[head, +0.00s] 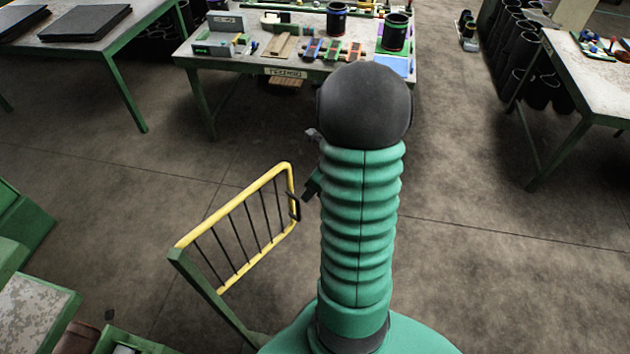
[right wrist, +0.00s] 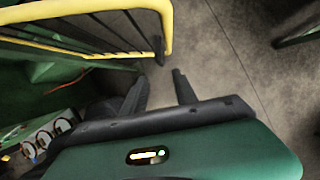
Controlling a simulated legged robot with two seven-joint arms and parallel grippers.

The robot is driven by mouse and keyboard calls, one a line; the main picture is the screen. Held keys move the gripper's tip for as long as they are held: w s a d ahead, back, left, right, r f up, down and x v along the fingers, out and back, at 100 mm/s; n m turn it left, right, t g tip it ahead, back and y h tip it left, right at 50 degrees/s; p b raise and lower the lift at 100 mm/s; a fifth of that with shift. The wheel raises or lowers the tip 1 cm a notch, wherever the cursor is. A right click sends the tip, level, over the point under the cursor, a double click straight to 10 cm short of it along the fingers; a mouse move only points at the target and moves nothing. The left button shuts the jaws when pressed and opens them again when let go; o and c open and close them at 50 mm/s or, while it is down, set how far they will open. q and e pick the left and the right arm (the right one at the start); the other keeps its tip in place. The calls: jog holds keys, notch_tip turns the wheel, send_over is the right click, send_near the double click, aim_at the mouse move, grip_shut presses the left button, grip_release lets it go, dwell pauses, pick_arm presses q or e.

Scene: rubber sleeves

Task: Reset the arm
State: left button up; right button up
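My right arm, with green ribbed bellows and a dark rounded end, stands up through the middle of the head view. It hides most of my right gripper; only a small dark part (head: 312,184) shows at the bellows' left edge. In the right wrist view the two dark fingers of the right gripper (right wrist: 162,82) stand apart with only floor between them. It is open and empty. My left gripper is not in view in either picture.
A cart with a yellow rail (head: 236,212) stands close left of the right arm; the rail is also near the fingers in the wrist view (right wrist: 166,28). A workbench (head: 235,62) with parts is ahead, another table (head: 590,92) at right. Floor at right is clear.

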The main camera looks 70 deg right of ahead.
jog(key=shift+v, duration=1.2)
jog(key=shift+d+f, duration=0.1)
